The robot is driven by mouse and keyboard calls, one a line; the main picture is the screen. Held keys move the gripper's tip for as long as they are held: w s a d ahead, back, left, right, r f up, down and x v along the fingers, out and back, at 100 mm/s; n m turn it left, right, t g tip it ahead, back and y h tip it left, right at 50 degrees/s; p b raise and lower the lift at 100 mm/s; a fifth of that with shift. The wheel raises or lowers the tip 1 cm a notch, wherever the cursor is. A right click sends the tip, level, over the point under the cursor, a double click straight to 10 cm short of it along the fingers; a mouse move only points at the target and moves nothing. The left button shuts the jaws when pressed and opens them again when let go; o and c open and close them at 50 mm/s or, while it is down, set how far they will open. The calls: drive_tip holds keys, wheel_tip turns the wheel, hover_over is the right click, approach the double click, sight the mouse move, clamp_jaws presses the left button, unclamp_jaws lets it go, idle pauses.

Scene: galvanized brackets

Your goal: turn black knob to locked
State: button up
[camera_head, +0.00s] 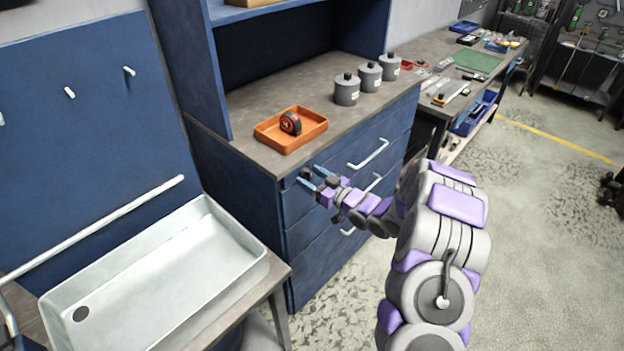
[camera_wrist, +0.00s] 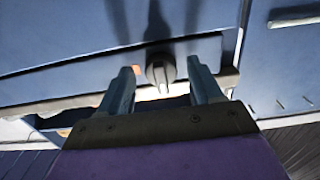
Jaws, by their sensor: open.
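The black knob (camera_wrist: 160,72) is on the blue cabinet front (camera_wrist: 60,30), seen in the wrist view between and just beyond my fingertips. Its raised grip looks roughly upright in that view. My gripper (camera_wrist: 158,88) is open, with one finger on each side of the knob and a gap on both sides. In the head view my gripper (camera_head: 312,181) is at the upper left corner of the drawer front. There a small dark round shape shows by the fingers, mostly hidden. I cannot read any lock marking.
Drawers with pale bar handles (camera_head: 368,154) are right of my gripper. An orange tray (camera_head: 270,143) holding a tape measure (camera_head: 291,123) sits on the counter above. Grey canisters (camera_head: 347,91) stand behind. A white sink basin (camera_head: 225,262) is at lower left. The floor at right is open.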

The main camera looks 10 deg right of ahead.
drive_tip(key=c, duration=1.1)
drive_tip(key=shift+o, duration=0.2)
drive_tip(key=shift+r+m+p, duration=0.15)
drive_tip(key=shift+m+p, duration=0.15)
drive_tip(key=shift+p, duration=0.45)
drive_tip(key=m+p, duration=0.2)
drive_tip(key=p, duration=0.3)
drive_tip(key=shift+r+m, duration=0.15)
drive_tip(key=shift+m, duration=0.15)
drive_tip(key=m+p, duration=0.4)
drive_tip(key=p, duration=0.2)
drive_tip(key=m+p, duration=0.3)
drive_tip(key=m, duration=0.2)
drive_tip(key=shift+p, duration=0.3)
drive_tip(key=m+p, duration=0.1)
drive_tip(key=m, duration=0.1)
drive_tip(key=m+p, duration=0.1)
drive_tip(key=m, duration=0.2)
drive_tip(key=shift+f+m, duration=0.2)
drive_tip(key=shift+m, duration=0.1)
